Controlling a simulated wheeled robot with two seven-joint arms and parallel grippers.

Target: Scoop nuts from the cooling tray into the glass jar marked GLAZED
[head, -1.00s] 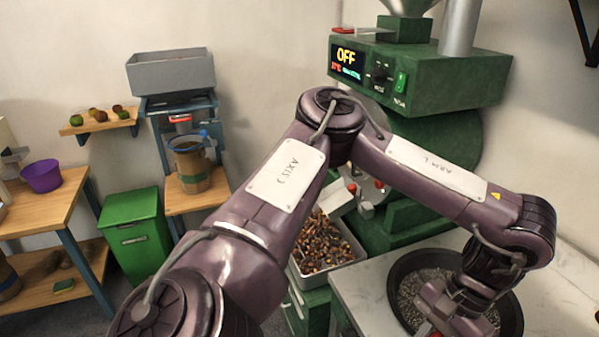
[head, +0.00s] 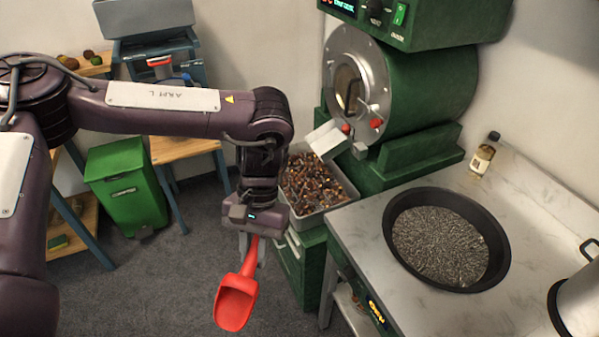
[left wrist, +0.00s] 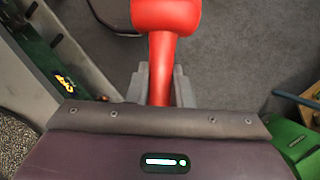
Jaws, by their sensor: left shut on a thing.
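My left gripper (head: 250,246) is shut on the handle of a red scoop (head: 236,302). The scoop hangs tilted, bowl down, over the floor left of the counter, and no nuts show in its bowl. The left wrist view also shows the scoop (left wrist: 165,18) between the fingers (left wrist: 161,86). A grey rectangular tray (head: 344,200) heaped with brown nuts (head: 310,183) stands below the roaster chute, behind the gripper. A round black pan (head: 502,262) of small grey-brown pieces sits on the counter. I cannot tell which is the cooling tray. No jar marked GLAZED is visible.
The green roaster (head: 420,85) rises behind the tray. A small labelled bottle (head: 482,160) stands at the counter's (head: 360,250) back, and a white cylindrical container (head: 582,305) at the right edge. A green bin (head: 128,190) stands on the floor at left.

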